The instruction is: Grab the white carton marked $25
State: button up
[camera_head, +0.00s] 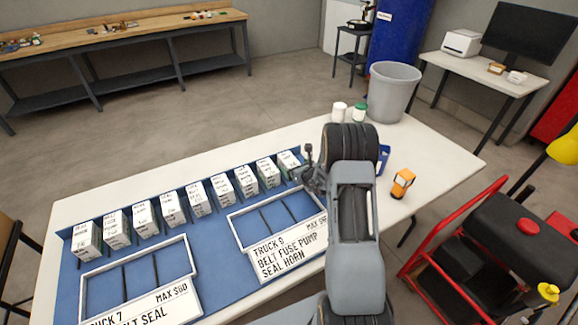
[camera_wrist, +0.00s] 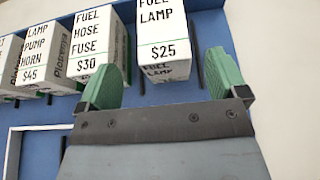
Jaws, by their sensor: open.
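The white carton marked $25 (camera_wrist: 163,32), labelled FUEL LAMP, stands on the blue board at the top centre of the wrist view. In the head view it appears to be the rightmost carton (camera_head: 287,161) of the row, its text too small to read. My gripper (camera_wrist: 162,64) is open, with its green fingers spread. In the wrist view the carton lies ahead, between the lines of the two fingers; I cannot tell the exact gap. In the head view my gripper (camera_head: 309,168) is just right of that carton, partly hidden by my arm.
The carton marked $30 (camera_wrist: 97,42) stands close left, behind the left finger. A $45 carton (camera_wrist: 44,55) is further left. Thin dark dividers separate the cartons. Two framed trays (camera_head: 138,284) lie in front. An orange item (camera_head: 402,183) stands right of my arm.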

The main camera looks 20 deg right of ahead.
aim_at(292, 163)
jog(key=shift+p+x, duration=0.7)
jog(key=shift+x, duration=1.9)
jog(key=shift+d, duration=0.15)
jog(key=shift+c, duration=0.4)
jog(key=c, duration=1.1)
jog(key=shift+r, duration=0.15)
